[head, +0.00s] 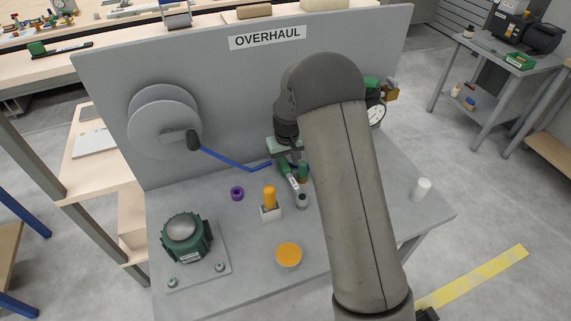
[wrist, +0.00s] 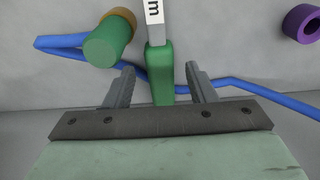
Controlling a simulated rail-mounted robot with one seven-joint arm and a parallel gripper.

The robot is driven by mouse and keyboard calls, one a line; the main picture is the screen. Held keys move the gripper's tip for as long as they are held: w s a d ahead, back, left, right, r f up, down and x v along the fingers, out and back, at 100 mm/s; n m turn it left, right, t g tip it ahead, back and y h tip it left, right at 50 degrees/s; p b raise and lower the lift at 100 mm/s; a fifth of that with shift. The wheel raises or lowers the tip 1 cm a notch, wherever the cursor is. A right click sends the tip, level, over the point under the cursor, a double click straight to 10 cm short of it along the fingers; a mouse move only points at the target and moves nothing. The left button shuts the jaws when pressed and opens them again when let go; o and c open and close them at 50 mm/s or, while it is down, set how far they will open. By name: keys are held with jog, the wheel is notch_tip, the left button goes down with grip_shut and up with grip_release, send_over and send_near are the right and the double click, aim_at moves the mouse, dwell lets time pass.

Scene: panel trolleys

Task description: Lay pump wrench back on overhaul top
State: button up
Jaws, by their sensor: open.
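The pump wrench appears to be the tool with a green handle and a pale labelled shaft (head: 293,183). It lies on or just above the grey overhaul top (head: 335,255). In the wrist view the wrench's green handle (wrist: 160,75) sits between the two fingers of my gripper (wrist: 160,69), with gaps on both sides. My gripper is open around the handle and not closed on it. In the head view my gripper (head: 286,157) is partly hidden by my arm. Whether the handle touches the top is unclear.
A green cylinder with a brass end (wrist: 106,42) stands close beside the left finger. A blue hose (head: 225,160) runs behind the handle. A purple ring (head: 237,193), orange-handled tool (head: 269,197), orange-topped tin (head: 288,255), green pump (head: 186,238) and white cylinder (head: 421,188) stand around.

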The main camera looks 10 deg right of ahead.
aim_at(287, 168)
notch_tip(287, 168, up, 10)
jog(key=b, duration=0.1)
jog(key=s+d+r, duration=0.2)
jog(key=s+r, duration=0.3)
jog(key=s, duration=0.4)
jog(key=s+d+m, duration=0.1)
jog(key=s+d, duration=0.1)
jog(key=s, duration=1.1)
jog(key=s+d+m, duration=0.1)
jog(key=s, duration=1.2)
jog(key=shift+s+d+r+m+g, duration=0.2)
jog(key=shift+d+m+g, duration=0.1)
jog(key=shift+d, duration=0.1)
